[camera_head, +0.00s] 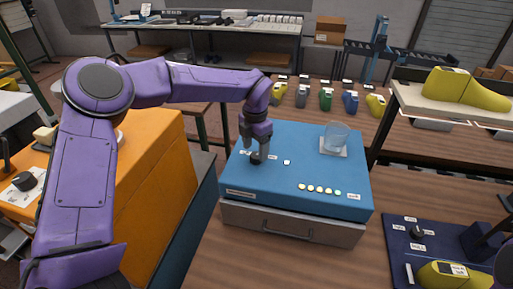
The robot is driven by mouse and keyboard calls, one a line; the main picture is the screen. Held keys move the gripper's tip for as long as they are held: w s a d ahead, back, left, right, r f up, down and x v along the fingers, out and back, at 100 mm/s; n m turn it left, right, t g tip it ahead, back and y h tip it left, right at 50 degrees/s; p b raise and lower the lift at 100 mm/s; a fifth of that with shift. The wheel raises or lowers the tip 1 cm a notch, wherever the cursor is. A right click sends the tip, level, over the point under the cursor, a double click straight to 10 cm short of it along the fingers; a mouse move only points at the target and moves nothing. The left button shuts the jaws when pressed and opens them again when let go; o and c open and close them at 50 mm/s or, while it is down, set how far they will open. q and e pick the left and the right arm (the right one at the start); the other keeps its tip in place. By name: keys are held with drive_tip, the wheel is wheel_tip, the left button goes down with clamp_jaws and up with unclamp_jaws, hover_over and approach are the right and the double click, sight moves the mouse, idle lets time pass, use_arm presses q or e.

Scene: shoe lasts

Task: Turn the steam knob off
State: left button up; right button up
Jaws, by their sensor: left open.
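The steam knob, a small dark knob (256,158), sits on the left part of a blue-topped unit (290,210). Small white labels lie beside it, too small to read. My left gripper (256,151) points down at the knob, with its fingers open around or just above it. I cannot tell whether the fingers touch it. The gripper partly hides the knob, so its setting is unclear. Of my right arm, only a dark part shows at the right edge, and its gripper cannot be made out.
A clear cup (337,137) stands on a white pad at the unit's back right. A row of coloured lights (319,190) is at the front. A drawer (290,222) is below. A dark blue panel (398,250) with another knob (417,232) and a yellow last (450,274) lies right.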

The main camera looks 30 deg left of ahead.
sight(256, 158)
use_arm(q)
drive_tip(key=shift+w+f, duration=0.2)
drive_tip(key=shift+f, duration=1)
drive_tip(key=shift+s+d, duration=0.1)
drive_tip(key=shift+s, duration=0.05)
drive_tip(key=c, duration=1.1)
drive_tip(key=shift+o, duration=0.2)
